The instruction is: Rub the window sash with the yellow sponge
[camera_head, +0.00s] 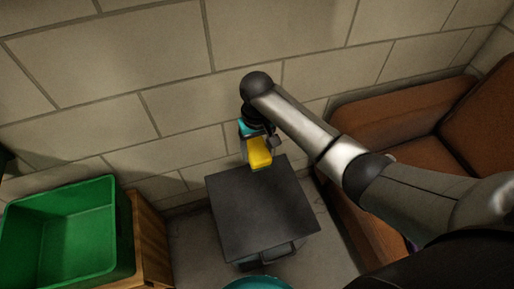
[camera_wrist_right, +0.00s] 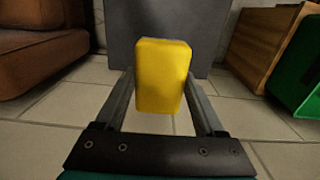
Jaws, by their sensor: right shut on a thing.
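The yellow sponge (camera_head: 260,153) is held by my right gripper (camera_head: 259,146), above the far edge of a dark grey box. In the right wrist view the sponge (camera_wrist_right: 162,76) stands between the two fingers of my right gripper (camera_wrist_right: 162,88), which are shut on its sides. No window sash can be made out in either view. My left gripper is not in view.
The dark grey box (camera_head: 262,213) stands on the tiled floor near the block wall (camera_head: 180,60). A green bin (camera_head: 65,235) and a wooden box (camera_head: 150,243) are at the left. A brown sofa (camera_head: 400,115) is at the right.

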